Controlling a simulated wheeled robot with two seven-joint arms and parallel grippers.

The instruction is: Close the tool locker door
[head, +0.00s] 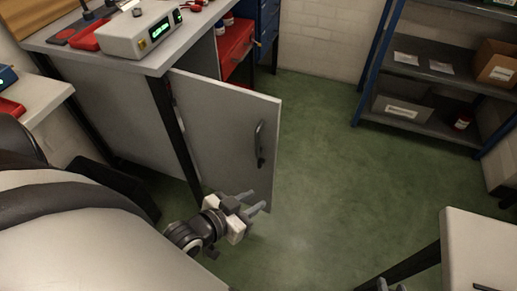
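The tool locker door (215,135) is a flat grey panel under the workbench. It stands swung open, out into the room, with its free edge to the right. A dark vertical handle (260,145) is on its face near that edge. My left gripper (255,202) is in front of the lower right part of the door, below the handle. Its two fingers are apart with nothing between them. I cannot tell whether it touches the door. A small grey piece at the bottom edge, probably my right gripper (391,286), is mostly cut off.
The workbench (120,52) above the door carries a device with a green display (143,32). Red and blue drawers (235,45) stand behind the door. A shelf rack (425,85) is at the back right. A light table (480,250) is at the lower right. Green floor between is clear.

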